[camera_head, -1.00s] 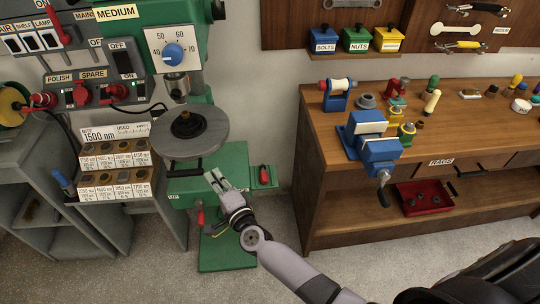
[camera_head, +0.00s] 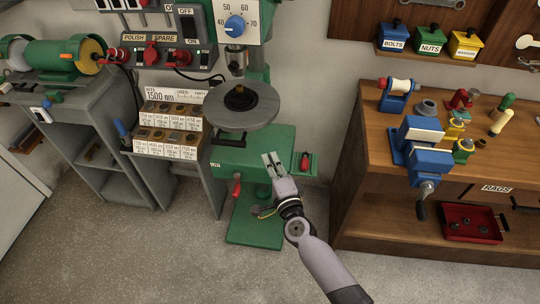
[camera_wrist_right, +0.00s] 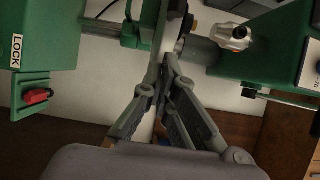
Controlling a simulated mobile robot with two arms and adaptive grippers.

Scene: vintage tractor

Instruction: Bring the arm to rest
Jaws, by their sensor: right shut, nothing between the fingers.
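My right gripper (camera_head: 271,160) is in front of the green drill press, just left of its small red lever in the head view. Its arm comes in from the lower right. In the right wrist view the fingers (camera_wrist_right: 165,75) come together and hold nothing. The round grey drill table (camera_head: 262,106) is above and to the left of the gripper, and the gripper is apart from it. My left gripper does not show in the head view.
A small red lever (camera_head: 305,161) is close to the gripper's right. A workbench (camera_head: 352,150) with a blue vise (camera_head: 424,160) stands to the right. A bit rack (camera_head: 168,152) and bench grinder (camera_head: 50,60) are to the left. The floor in front (camera_head: 130,255) is clear.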

